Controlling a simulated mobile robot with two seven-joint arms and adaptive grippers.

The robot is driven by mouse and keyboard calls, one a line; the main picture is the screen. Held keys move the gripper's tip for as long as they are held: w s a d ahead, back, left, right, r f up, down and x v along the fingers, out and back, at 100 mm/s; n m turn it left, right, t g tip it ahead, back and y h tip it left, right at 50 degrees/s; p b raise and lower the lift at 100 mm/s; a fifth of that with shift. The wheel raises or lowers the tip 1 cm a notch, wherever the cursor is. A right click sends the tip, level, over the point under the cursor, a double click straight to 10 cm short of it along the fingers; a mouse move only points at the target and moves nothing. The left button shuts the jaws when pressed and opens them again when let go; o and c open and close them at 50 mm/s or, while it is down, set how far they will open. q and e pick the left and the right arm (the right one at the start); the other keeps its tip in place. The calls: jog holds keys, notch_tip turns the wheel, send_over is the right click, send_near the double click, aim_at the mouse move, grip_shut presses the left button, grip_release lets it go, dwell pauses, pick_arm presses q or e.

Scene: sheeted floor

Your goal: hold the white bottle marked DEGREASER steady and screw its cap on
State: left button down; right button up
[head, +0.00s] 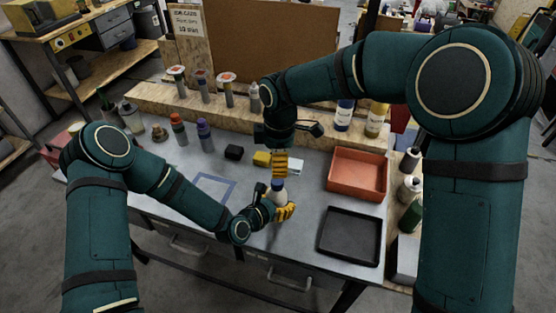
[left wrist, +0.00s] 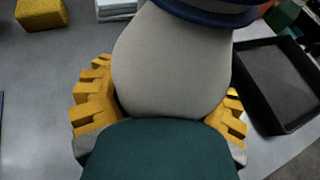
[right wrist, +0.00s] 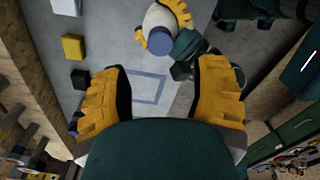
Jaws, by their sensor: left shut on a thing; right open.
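The white bottle (head: 268,205) stands on the grey bench near its front edge; it fills the middle of the left wrist view (left wrist: 172,65). My left gripper (head: 280,210) is shut around its body, with yellow fingers on both sides. A blue cap (head: 278,185) sits on top of the bottle; it shows as a blue disc in the right wrist view (right wrist: 161,41). I cannot tell how tightly it is threaded, and no label is readable. My right gripper (head: 281,164) is above the cap, open and empty, its fingers wide apart in the right wrist view (right wrist: 164,100).
A yellow block (head: 261,159), a black block (head: 234,153) and a white stack (head: 297,168) lie behind. A red tray (head: 343,187) and a black tray (head: 348,261) are to the right. A blue square outline (head: 232,184) marks clear bench to the left. Several bottles line the back.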

aim_at(277, 180)
jog(key=shift+s+a+f, duration=0.1)
jog(key=shift+s+f, duration=0.05)
jog(key=shift+f, duration=3.85)
grip_shut()
jog(key=m, duration=0.3)
jog(key=shift+c, duration=0.3)
grip_release()
